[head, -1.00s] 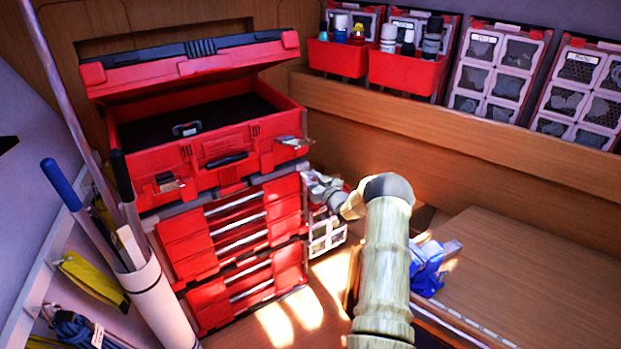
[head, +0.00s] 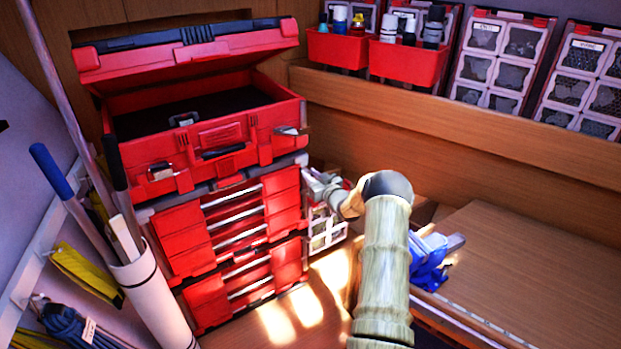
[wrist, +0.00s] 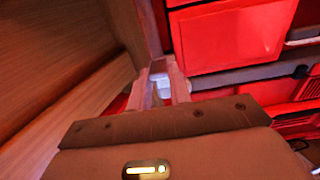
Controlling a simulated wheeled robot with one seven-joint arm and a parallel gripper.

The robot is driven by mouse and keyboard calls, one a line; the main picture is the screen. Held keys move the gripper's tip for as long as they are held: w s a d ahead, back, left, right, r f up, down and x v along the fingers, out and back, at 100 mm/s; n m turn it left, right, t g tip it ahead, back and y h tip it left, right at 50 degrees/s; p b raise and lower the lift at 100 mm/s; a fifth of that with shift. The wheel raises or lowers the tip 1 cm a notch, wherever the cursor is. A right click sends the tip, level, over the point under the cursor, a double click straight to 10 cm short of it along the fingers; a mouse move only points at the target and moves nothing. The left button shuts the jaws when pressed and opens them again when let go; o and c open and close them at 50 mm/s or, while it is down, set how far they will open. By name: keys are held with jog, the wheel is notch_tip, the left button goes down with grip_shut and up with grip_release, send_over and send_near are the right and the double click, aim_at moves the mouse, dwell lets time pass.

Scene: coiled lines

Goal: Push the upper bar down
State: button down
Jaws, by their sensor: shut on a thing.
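I cannot tell for certain which part is the upper bar. The red toolbox stack (head: 225,150) stands left of my arm, its lid raised and its drawers shut, with silver bars (head: 235,200) across the drawer fronts. My gripper (head: 318,186) is at the stack's right side, small and partly hidden by my wrist in the head view. In the wrist view my gripper (wrist: 160,78) is shut on a small pale piece (wrist: 161,86), beside a red drawer front (wrist: 232,35). The fingers hide most of that piece.
A clear-fronted case (head: 324,230) sits below my gripper, against the stack. A blue vise-like tool (head: 428,262) lies on the wooden bench (head: 530,265) at right. Red bins (head: 405,62) line the back shelf. A white tube (head: 158,300) holding poles stands at left.

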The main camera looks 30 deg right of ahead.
jog(key=shift+s+a+f, duration=0.1)
jog(key=shift+a+f, duration=0.1)
jog(key=shift+f, duration=0.2)
jog(key=c, duration=1.5)
grip_release()
jog(key=shift+o, duration=1.1)
jog(key=shift+r, duration=0.1)
jog(key=shift+d, duration=0.1)
jog(key=s+b, duration=0.5)
jog(key=s, duration=0.7)
jog(key=shift+d+b, duration=0.35)
jog(key=shift+r, duration=0.1)
